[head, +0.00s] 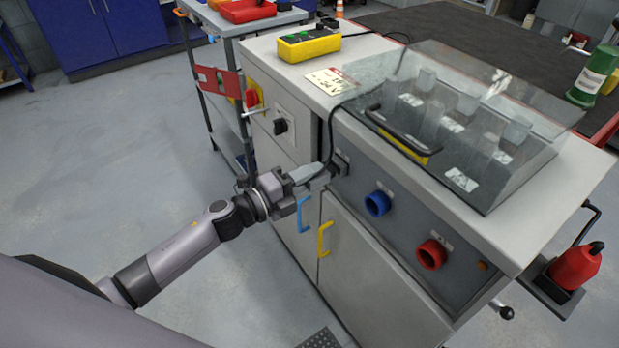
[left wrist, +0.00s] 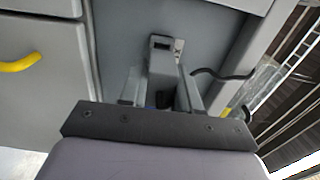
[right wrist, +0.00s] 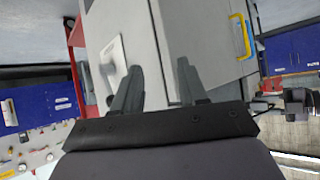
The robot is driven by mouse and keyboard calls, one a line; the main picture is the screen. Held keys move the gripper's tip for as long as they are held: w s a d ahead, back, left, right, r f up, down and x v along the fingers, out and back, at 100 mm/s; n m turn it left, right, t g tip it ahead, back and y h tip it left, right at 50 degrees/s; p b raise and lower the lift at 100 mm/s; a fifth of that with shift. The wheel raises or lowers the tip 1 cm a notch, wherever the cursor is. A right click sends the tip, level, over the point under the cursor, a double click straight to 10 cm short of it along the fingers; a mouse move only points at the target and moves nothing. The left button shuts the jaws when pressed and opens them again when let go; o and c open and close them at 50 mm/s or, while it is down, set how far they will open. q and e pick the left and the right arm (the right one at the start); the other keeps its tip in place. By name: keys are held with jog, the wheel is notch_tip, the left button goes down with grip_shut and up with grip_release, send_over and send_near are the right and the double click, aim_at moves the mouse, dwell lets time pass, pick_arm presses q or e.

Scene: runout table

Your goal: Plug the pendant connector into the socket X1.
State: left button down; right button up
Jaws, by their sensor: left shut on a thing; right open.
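My left gripper (head: 303,182) is shut on the grey pendant connector (head: 308,172) at the upper left of the cabinet's control panel. The connector's front end is close to a dark socket (head: 341,163), likely X1; I cannot tell whether it is inserted. In the left wrist view the connector (left wrist: 163,75) lies between the fingers, facing the grey panel. A black cable runs from the connector area up over the cabinet top. The yellow pendant (head: 309,46) lies on that top. My right gripper (right wrist: 158,85) is open and empty, facing a grey cabinet; it does not show in the head view.
A blue socket (head: 377,203) and a red socket (head: 433,253) are on the panel to the right. A clear cover (head: 470,110) with a black handle stands on the cabinet top. Blue (head: 303,214) and yellow (head: 324,239) door handles protrude below. Open floor lies left.

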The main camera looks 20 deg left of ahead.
pick_arm(q)
jog(key=shift+x, duration=1.25)
jog(key=c, duration=0.7)
grip_release()
jog(key=shift+d, duration=0.1)
jog(key=shift+v, duration=3.65)
jog(key=shift+w, duration=0.1)
